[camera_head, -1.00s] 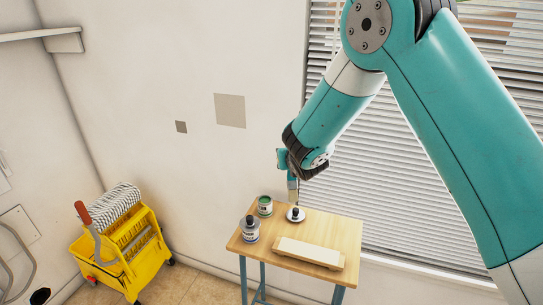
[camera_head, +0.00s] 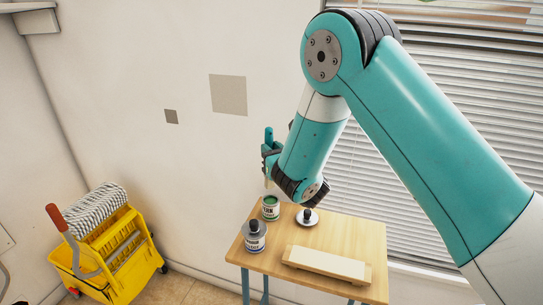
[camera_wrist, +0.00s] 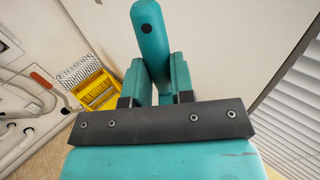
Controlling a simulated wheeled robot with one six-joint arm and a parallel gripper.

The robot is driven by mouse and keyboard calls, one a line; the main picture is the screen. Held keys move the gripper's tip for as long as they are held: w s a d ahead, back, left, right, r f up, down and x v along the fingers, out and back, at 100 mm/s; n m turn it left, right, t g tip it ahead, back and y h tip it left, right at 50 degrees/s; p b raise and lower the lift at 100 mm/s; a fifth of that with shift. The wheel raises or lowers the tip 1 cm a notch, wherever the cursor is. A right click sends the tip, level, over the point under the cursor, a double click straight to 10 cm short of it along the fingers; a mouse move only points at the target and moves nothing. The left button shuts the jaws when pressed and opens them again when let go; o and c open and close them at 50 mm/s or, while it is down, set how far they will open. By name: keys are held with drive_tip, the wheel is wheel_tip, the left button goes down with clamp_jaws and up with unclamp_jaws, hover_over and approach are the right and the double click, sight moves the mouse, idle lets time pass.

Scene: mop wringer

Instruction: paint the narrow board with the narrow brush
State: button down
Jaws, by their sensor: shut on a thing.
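My gripper (camera_head: 268,151) is shut on a brush with a teal handle (camera_head: 269,135); its pale lower end (camera_head: 267,182) points down just above an open can of green paint (camera_head: 270,207). Whether the bristles touch the paint I cannot tell. In the wrist view the brush handle (camera_wrist: 148,32) stands between the jaws; the bristles are hidden there. A pale, narrow board (camera_head: 326,262) lies on a wooden support at the front right of the small table (camera_head: 350,229), apart from the brush.
A grey can with a dark knob on top (camera_head: 255,236) stands left of the board. A round grey piece with a dark knob (camera_head: 307,217) sits behind the board. A yellow mop wringer (camera_head: 115,262) stands on the floor at left. A blind-covered window (camera_head: 440,130) is behind the arm.

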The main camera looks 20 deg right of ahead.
drive_tip(key=shift+w+d+f, duration=0.1)
drive_tip(key=shift+d+f, duration=0.05)
drive_tip(key=shift+f, duration=0.05)
drive_tip(key=shift+f+b, duration=1.8)
drive_tip(key=shift+b, duration=0.35)
drive_tip(key=shift+f, duration=0.2)
drive_tip(key=shift+f, duration=0.1)
drive_tip(key=shift+f+b, duration=0.7)
drive_tip(key=shift+b, duration=0.15)
drive_tip(key=shift+f, duration=0.2)
drive_tip(key=shift+r, duration=0.15)
idle(1.0)
